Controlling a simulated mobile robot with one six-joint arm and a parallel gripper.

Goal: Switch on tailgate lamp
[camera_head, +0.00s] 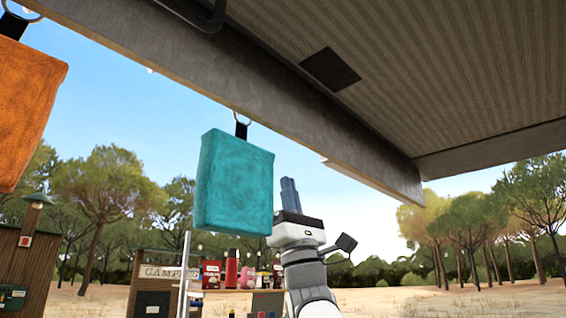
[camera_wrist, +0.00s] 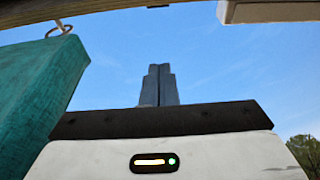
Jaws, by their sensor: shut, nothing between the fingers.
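The raised tailgate (camera_head: 230,75) spans the top of the head view, with a ribbed underside and a grey edge beam. A dark square patch (camera_head: 330,69) sits on its underside; I cannot tell whether it is the lamp. No lit lamp shows. My gripper (camera_head: 289,182) points up, below the beam and apart from it, just right of a hanging teal bag. In the wrist view its fingers (camera_wrist: 158,76) are together, empty, against open sky. A pale block (camera_wrist: 270,10) shows at the top right of that view; I cannot tell what it is.
The teal bag (camera_head: 234,182) hangs from a ring on the beam, close to my gripper, and also fills the left of the wrist view (camera_wrist: 38,95). An orange bag (camera_head: 28,110) hangs further left. A stall with goods (camera_head: 235,275) stands behind. Air to the right is clear.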

